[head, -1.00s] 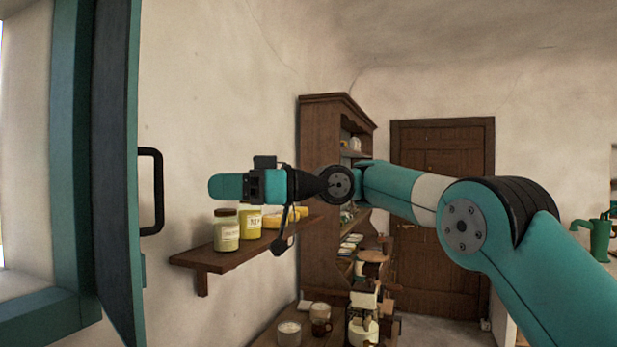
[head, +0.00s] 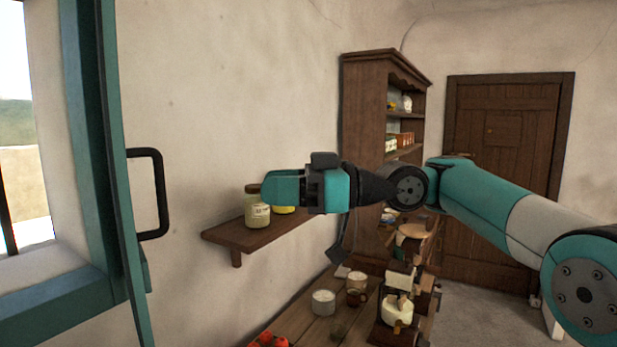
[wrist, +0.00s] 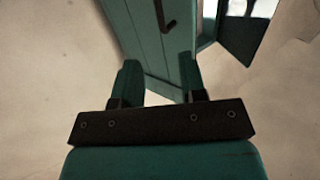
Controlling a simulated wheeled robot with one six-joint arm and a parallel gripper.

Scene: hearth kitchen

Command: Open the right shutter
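The right shutter, a teal panel (head: 122,200), stands at the left of the head view, seen almost edge-on and swung out from the window opening. Its black bar handle (head: 160,196) sticks out to the right. My gripper (head: 268,188) is to the right of the handle, pointing left, with a clear gap in the picture and no contact. In the wrist view the fingers of my gripper (wrist: 158,82) are spread with nothing held. The shutter (wrist: 147,45) shows beyond them, with part of the handle (wrist: 166,17) at the top edge.
A wall shelf (head: 245,237) with jars is behind my gripper. Below is a wooden counter (head: 290,325) with pots and other items. A tall cabinet (head: 365,150) and a door (head: 505,170) are farther back. Bare wall lies between shutter and shelf.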

